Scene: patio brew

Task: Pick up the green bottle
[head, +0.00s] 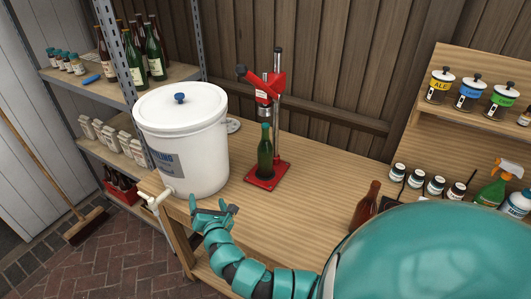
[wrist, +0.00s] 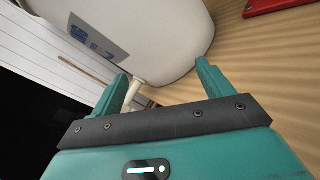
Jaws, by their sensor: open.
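A green bottle (head: 265,152) stands upright on the red base of a bottle capper (head: 278,110) on the wooden workbench. More green bottles (head: 154,50) stand on the upper shelf at the left, beside brown ones. My gripper (head: 213,207) is open and empty near the bench's front edge, in front of the white bucket and to the left of and nearer than the bottle on the capper. In the wrist view my two teal fingers (wrist: 160,82) are spread apart, with the bucket and its tap beyond them. No green bottle shows in the wrist view.
The white lidded bucket (head: 187,145) stands left of the capper, its tap (head: 157,198) over the front edge. A brown bottle (head: 366,208) stands toward the right. Small jars and a spray bottle (head: 490,190) are at far right. Bench space between gripper and capper looks clear.

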